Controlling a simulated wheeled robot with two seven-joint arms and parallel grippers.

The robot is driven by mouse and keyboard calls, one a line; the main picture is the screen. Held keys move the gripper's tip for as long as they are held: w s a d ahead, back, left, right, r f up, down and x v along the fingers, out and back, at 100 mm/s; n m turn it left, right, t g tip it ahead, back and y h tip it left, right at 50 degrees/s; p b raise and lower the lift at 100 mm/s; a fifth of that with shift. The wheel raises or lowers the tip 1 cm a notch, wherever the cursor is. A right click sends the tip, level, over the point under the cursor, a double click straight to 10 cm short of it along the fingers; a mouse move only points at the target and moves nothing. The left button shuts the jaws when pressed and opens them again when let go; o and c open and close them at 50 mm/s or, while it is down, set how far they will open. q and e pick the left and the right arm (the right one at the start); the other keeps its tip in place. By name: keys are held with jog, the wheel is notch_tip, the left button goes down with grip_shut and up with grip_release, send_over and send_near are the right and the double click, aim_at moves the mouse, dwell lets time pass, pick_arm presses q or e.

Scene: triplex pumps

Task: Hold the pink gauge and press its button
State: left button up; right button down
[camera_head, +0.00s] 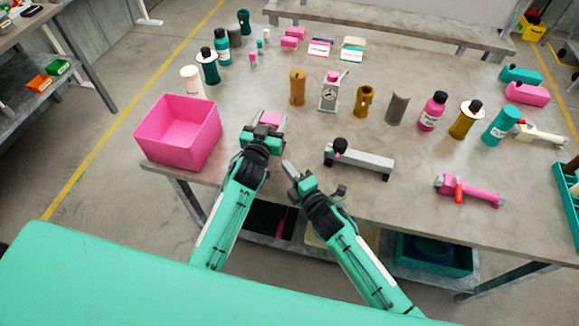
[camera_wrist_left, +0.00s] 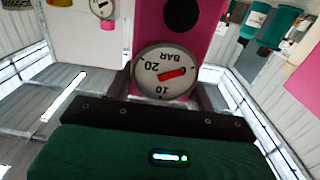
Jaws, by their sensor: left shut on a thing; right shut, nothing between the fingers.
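The pink gauge (camera_head: 270,118) is held between the fingers of my left gripper (camera_head: 262,130), above the table near its front edge. The left wrist view shows the gauge's pink body (camera_wrist_left: 150,20) close up, with a round white dial marked BAR (camera_wrist_left: 165,73), a red needle and a black round part (camera_wrist_left: 182,12) that may be the button. My left gripper is shut on the gauge. My right gripper (camera_head: 291,170) is shut and empty, lower and to the right of the left gripper, apart from the gauge.
A pink open bin (camera_head: 180,128) stands left of my left gripper. A grey bar-shaped tool (camera_head: 358,160) lies right of my right gripper. A white gauge-like device (camera_head: 330,95), bottles and cylinders stand farther back. A pink tool with a red part (camera_head: 470,190) lies at the right.

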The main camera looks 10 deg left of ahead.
pick_arm(q)
jog(key=o, duration=1.2)
jog(key=shift+a, duration=0.1)
